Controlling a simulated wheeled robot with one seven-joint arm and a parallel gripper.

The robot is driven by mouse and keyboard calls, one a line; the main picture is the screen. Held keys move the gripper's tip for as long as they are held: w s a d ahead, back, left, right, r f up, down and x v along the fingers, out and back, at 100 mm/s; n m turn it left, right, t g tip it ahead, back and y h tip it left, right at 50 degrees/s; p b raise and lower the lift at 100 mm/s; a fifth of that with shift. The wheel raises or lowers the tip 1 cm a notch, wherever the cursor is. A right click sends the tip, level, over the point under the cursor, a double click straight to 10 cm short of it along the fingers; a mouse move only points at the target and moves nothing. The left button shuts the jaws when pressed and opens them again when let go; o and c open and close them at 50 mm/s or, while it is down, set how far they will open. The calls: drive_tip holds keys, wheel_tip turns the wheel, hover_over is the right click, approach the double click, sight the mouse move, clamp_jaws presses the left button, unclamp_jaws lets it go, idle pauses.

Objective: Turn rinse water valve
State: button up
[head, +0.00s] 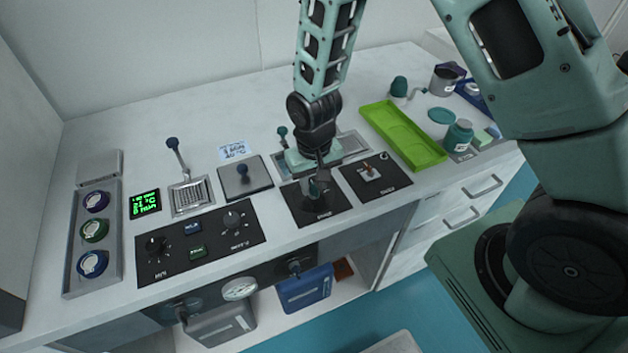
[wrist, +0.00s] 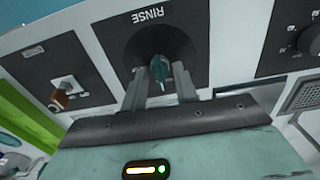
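The rinse valve is a small teal knob (wrist: 159,70) in a dark round recess on a black plate (wrist: 105,35) marked RINSE. In the head view the knob (head: 314,190) is partly hidden by my gripper, and its plate (head: 327,217) lies near the counter's front edge. My gripper (wrist: 159,83) points down over the plate, with its two grey fingers apart. The knob shows between the fingertips, with a visible gap on each side. Whether the fingers reach down to the knob's height is hard to tell. In the head view my gripper (head: 315,180) is over the knob.
A black plate with a brown-tipped lever (head: 369,172) is right of the rinse plate. A green tray (head: 412,143) lies right. Bottles and cups stand at the far right.

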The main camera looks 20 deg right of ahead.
clamp_jaws()
drive_tip(key=shift+m, duration=0.3)
drive_tip(key=m, duration=0.2)
drive_tip(key=shift+m, duration=0.3)
drive_tip(key=m, duration=0.3)
drive_tip(key=shift+m+p, duration=0.35)
drive_tip(key=shift+m, duration=0.05)
drive_tip(key=m+p, duration=0.2)
drive_tip(key=m, duration=0.3)
drive_tip(key=m+p, duration=0.2)
drive_tip(key=m, duration=0.3)
drive_tip(key=shift+m, duration=0.4)
drive_tip(key=shift+w, duration=0.1)
